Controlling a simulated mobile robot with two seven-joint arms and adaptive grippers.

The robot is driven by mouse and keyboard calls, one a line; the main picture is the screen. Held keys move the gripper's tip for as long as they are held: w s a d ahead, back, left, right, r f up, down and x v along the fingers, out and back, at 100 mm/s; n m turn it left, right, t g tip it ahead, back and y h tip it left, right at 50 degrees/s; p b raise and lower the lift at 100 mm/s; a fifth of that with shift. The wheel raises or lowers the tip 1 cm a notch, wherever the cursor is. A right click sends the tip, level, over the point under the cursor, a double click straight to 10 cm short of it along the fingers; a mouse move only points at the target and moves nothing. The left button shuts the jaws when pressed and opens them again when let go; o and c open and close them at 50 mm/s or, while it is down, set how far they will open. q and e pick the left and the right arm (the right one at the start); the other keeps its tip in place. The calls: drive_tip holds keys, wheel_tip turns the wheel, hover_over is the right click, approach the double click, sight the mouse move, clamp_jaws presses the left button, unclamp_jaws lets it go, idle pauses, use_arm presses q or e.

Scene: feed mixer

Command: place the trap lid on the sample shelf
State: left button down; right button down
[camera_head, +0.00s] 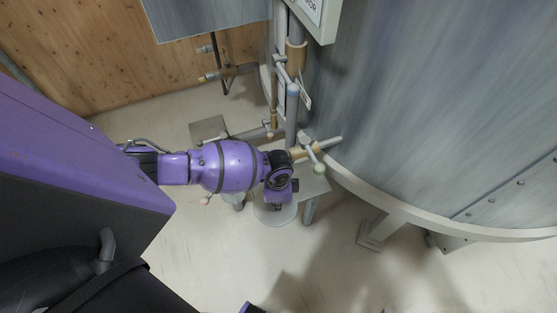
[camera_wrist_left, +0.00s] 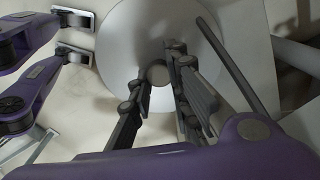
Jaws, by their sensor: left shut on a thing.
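The trap lid (camera_head: 273,215) looks like a light grey round disc. It is under my left gripper (camera_head: 282,197), low in front of the big metal tank. In the left wrist view the lid (camera_wrist_left: 115,45) is a pale disc with a round knob (camera_wrist_left: 157,73) at its middle. The fingers of my left gripper (camera_wrist_left: 158,82) are on both sides of the knob, shut on it. A small flat grey surface on legs (camera_head: 316,184) stands beside the lid; it may be the sample shelf, but I cannot tell for sure. My right gripper is not in view.
The large curved tank (camera_head: 440,110) fills the right side, with a bottom rim and feet. Pipes and valve handles (camera_head: 316,152) stick out close above my left gripper. A wooden wall (camera_head: 90,50) is behind. The pale floor (camera_head: 210,260) is clear at the lower middle.

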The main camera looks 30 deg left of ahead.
use_arm(q)
drive_tip(key=shift+f, duration=0.15)
drive_tip(key=c, duration=1.6)
unclamp_jaws()
drive_tip(key=shift+c, duration=0.2)
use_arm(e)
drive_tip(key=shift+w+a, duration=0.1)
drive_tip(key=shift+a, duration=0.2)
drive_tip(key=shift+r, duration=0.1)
